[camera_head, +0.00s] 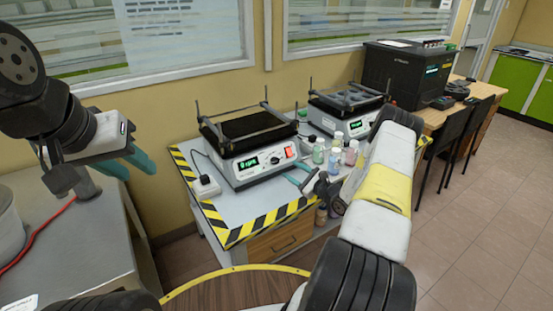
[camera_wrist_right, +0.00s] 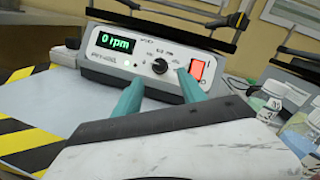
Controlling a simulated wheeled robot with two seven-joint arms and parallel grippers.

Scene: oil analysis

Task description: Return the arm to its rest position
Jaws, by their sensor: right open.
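My right arm (camera_head: 388,185) reaches forward over the shaker table. Its gripper (camera_head: 302,180) is small and partly hidden by its own wrist in the head view. In the right wrist view the two teal fingers (camera_wrist_right: 160,90) are apart with nothing between them. They point at the front panel of the near shaker (camera_wrist_right: 135,62), by its knob and red switch. The fingertips overlap the panel's lower edge in the picture; I cannot tell whether they touch it. My left gripper (camera_head: 140,172) is at the left above the grey bench, its teal fingers apart and empty.
The near shaker (camera_head: 245,145) shows a lit green display, 0 rpm in the wrist view. A second shaker (camera_head: 345,110) stands behind it. Several small bottles (camera_head: 335,160) stand close to my right arm. The table (camera_head: 235,205) has a black-yellow striped edge. A grey bench (camera_head: 75,245) is at left.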

